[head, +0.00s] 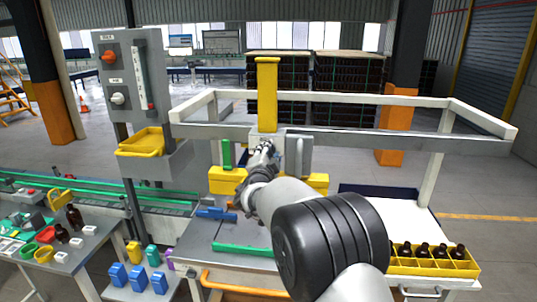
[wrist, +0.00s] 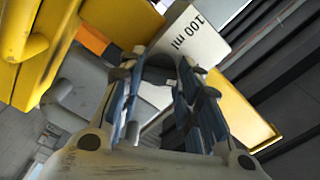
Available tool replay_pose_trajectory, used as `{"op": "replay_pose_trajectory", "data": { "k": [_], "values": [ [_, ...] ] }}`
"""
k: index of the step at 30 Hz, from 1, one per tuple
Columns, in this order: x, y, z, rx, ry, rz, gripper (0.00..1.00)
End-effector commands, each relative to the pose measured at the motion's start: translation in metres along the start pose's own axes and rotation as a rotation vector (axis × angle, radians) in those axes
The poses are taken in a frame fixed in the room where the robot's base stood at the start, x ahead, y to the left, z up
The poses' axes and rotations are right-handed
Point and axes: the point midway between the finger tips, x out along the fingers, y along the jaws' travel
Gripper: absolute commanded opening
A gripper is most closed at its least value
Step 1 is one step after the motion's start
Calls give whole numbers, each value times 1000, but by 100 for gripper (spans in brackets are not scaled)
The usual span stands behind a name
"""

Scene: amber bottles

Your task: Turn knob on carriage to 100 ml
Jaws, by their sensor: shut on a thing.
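My gripper (wrist: 160,88) reaches the front of the carriage (head: 266,141), a grey block with a tall yellow upright on the crossbar. In the wrist view its blue-padded fingers are closed on a dark grey knob (wrist: 160,68), which shows only partly between the fingertips. A white plate (wrist: 194,40) printed "100 ml" sits just above and right of the knob; the print appears tilted. In the head view my gripper (head: 262,155) and arm cover the knob. Any pointer on the knob is too hidden to read.
The yellow upright (head: 267,92) rises above the carriage. A white frame rail (head: 370,142) runs across the station. Yellow blocks (head: 229,181) stand below the carriage. Amber bottles in a yellow crate (head: 430,265) are at the right; a control panel (head: 127,75) stands left.

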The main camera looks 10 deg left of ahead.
Motion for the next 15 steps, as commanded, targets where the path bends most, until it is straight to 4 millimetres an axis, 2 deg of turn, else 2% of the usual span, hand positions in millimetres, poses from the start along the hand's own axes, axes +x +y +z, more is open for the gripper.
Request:
{"op": "replay_pose_trajectory", "data": {
  "k": [15],
  "values": [
    [0,-1,0,-493,0,1,7]
  ]
}}
